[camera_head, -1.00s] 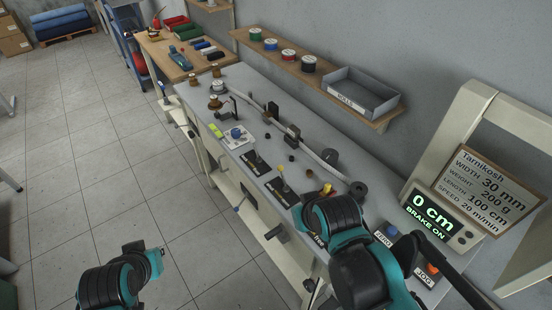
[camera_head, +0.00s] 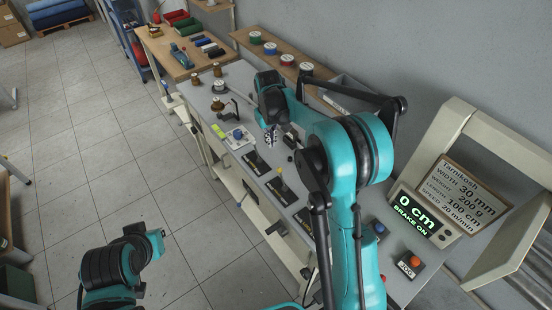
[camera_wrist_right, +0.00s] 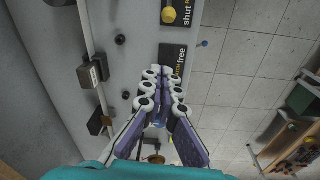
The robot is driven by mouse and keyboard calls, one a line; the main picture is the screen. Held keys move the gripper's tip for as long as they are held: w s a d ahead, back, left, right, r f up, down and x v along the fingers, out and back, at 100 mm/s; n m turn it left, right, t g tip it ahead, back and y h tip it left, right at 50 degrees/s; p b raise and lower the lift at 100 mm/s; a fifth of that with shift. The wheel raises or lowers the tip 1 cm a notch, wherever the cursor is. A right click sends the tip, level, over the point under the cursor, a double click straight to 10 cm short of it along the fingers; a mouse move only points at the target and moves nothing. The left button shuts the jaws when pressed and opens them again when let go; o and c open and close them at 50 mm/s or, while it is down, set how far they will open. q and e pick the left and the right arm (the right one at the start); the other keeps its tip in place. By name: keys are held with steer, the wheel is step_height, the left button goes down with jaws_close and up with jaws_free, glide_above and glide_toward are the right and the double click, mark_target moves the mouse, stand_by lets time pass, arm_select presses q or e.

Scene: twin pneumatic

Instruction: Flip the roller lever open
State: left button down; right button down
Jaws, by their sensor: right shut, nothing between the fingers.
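Several lever plates line the front of the grey bench. In the wrist view, one black plate labelled "free" (camera_wrist_right: 173,60) is partly behind my fingertips, and a yellow-knobbed lever (camera_wrist_right: 169,15) stands by the "shut" label above it. In the head view, the black lever plates (camera_head: 257,163) run along the bench front. I cannot tell which lever is the roller lever. My right gripper (camera_wrist_right: 163,75) is shut and empty, pointing down over the bench beside the "free" plate; it also shows in the head view (camera_head: 269,140).
A metal rail with black blocks (camera_wrist_right: 95,72) runs beside the plates. A display (camera_head: 424,214) reads 0 cm, BRAKE ON. A box with an orange button (camera_head: 414,262) sits near the right end. Floor left of the bench is clear.

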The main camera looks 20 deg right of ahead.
steer(key=shift+f, duration=0.15)
steer(key=f, duration=0.3)
steer(key=f+b, duration=0.1)
steer(key=f, duration=0.3)
steer(key=f+b, duration=0.1)
steer(key=f, duration=0.2)
steer(key=shift+w+d+f, duration=0.2)
steer(key=shift+w+f, duration=0.05)
steer(key=shift+w, duration=0.15)
steer(key=s, duration=0.1)
steer(key=s+r, duration=0.1)
steer(key=s, duration=0.1)
steer(key=shift+s+d+r, duration=0.2)
steer(key=shift+d+r, duration=0.1)
steer(key=shift+s, duration=0.25)
steer(key=shift+w, duration=0.1)
